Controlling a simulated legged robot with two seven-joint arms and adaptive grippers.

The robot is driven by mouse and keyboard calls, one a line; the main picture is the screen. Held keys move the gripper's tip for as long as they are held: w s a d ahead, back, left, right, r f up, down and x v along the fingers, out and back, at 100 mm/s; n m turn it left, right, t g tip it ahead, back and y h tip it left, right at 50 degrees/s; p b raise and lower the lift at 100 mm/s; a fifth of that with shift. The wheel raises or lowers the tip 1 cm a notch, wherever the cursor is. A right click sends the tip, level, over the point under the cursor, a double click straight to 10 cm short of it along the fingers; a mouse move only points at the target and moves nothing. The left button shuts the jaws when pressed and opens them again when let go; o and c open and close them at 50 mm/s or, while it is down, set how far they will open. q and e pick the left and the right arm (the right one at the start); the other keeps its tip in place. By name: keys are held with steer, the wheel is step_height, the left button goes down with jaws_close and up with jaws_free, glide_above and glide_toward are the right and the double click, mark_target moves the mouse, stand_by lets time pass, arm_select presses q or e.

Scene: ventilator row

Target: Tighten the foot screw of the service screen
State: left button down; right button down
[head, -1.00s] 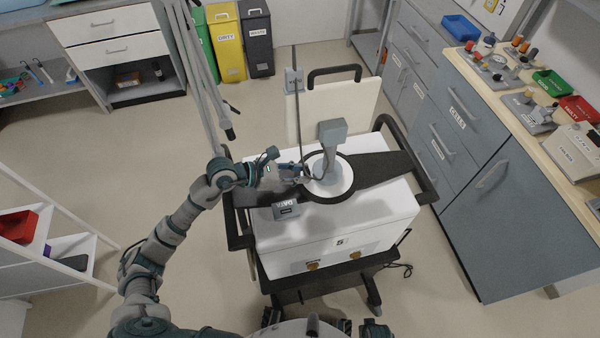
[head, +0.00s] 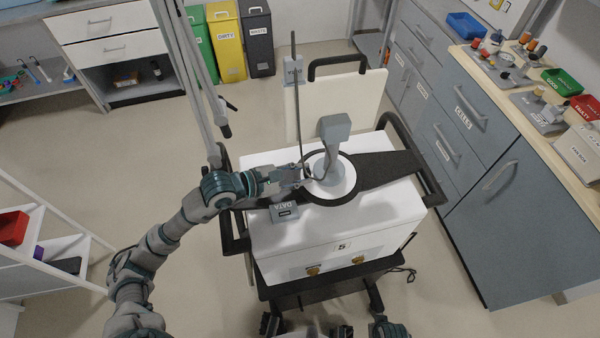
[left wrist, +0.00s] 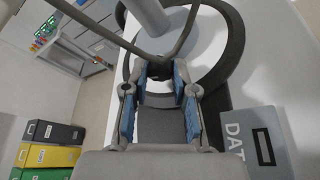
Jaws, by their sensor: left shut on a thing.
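The service screen (head: 334,128) looks like a grey box on a short grey stalk. My left gripper (head: 303,172) reaches in from the left at the stalk's base. My right gripper is not seen.
A grey DATA box (head: 284,212) lies on the cart near my gripper; it also shows in the wrist view (left wrist: 254,140). The counter (head: 545,120) on the right holds trays and fittings.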

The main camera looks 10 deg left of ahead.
arm_select(q)
steer(key=c, duration=0.9)
jaws_free()
